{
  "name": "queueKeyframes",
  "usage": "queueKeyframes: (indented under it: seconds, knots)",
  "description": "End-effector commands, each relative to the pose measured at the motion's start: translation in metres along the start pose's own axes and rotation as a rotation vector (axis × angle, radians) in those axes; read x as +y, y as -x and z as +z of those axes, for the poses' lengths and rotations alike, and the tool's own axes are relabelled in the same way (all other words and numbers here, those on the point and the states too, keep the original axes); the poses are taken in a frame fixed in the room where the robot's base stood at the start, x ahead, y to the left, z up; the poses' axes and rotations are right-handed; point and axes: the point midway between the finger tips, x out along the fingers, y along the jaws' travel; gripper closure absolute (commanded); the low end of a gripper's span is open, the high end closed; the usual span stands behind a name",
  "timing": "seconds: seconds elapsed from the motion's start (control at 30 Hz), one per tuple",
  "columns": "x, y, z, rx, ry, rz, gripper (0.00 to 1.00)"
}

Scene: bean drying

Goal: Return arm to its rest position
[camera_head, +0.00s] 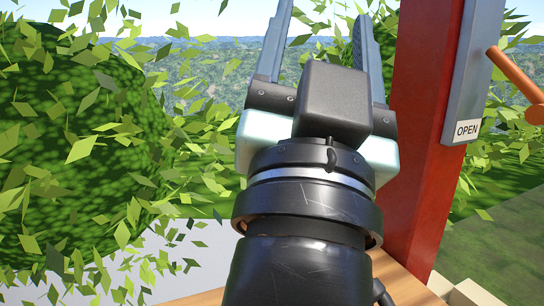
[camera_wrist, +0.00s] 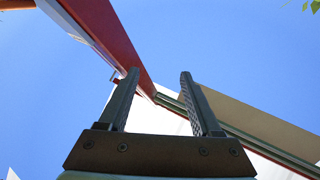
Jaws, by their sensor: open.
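My gripper (camera_head: 318,45) is raised in the middle of the head view, its two fingers pointing up and apart. The space between the fingers is partly hidden by the dark block on my wrist.
A red post (camera_head: 425,130) stands close to the right of my gripper. Leafy bushes (camera_head: 75,150) fill the left. A pale roof panel (camera_wrist: 255,120) shows overhead.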

Motion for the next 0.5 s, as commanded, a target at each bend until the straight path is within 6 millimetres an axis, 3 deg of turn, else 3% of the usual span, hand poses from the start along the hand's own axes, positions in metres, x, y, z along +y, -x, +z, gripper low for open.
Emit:
queueKeyframes:
  seconds: [0.1,0.13,0.2,0.5]
  knots:
    - [-0.042,0.037,-0.032,0.118,0.131,-0.179,0.35]
    - [-0.046,0.018,-0.05,0.114,0.131,-0.174,0.35]
    - [-0.051,-0.002,-0.07,0.11,0.129,-0.168,0.35]
    - [-0.069,-0.058,-0.134,0.106,0.128,-0.168,0.35]
